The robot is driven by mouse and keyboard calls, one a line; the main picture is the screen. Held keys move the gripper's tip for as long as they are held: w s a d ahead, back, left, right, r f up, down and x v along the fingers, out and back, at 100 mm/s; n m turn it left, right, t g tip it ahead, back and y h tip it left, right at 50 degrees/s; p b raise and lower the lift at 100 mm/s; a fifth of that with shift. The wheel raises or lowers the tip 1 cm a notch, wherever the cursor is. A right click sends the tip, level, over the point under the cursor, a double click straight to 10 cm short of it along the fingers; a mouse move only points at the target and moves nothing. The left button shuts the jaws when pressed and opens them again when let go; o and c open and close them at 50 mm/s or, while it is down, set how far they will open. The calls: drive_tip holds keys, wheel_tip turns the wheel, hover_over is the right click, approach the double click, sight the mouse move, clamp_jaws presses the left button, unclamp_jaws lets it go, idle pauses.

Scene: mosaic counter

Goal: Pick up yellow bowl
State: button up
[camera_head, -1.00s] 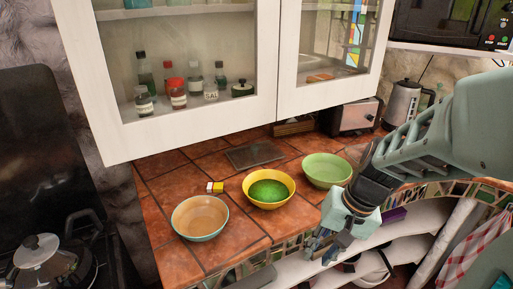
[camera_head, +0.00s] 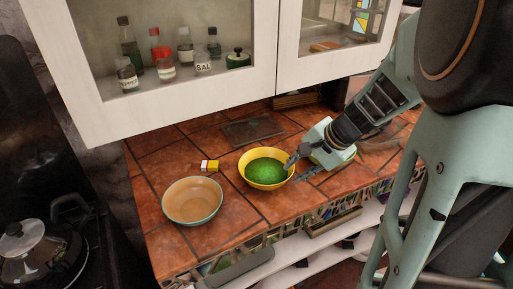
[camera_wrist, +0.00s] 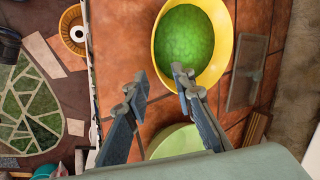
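The yellow bowl (camera_head: 265,183) with a green inside stands on the tiled counter, near the middle of the head view. It also shows at the top of the wrist view (camera_wrist: 228,72). My gripper (camera_head: 293,171) is at the bowl's right side. In the wrist view my gripper (camera_wrist: 158,84) has its two fingers spread apart with nothing between them. One fingertip overlaps the bowl's near rim in that view; I cannot tell whether it touches.
A tan bowl with a teal rim (camera_head: 192,201) stands left of the yellow bowl. A small yellow and white box (camera_head: 209,166) lies behind them. A green bowl (camera_wrist: 178,139) is partly hidden by my gripper. White cabinets (camera_head: 160,115) hang above the counter (camera_head: 165,155).

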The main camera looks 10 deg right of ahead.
drive_tip(key=x, duration=0.6)
drive_tip(key=shift+s+a+f, duration=0.2)
drive_tip(key=shift+a+f, duration=0.05)
drive_tip(key=shift+f, duration=0.05)
drive_tip(key=shift+c, duration=0.2)
clamp_jaws()
drive_tip(key=shift+r, duration=0.1)
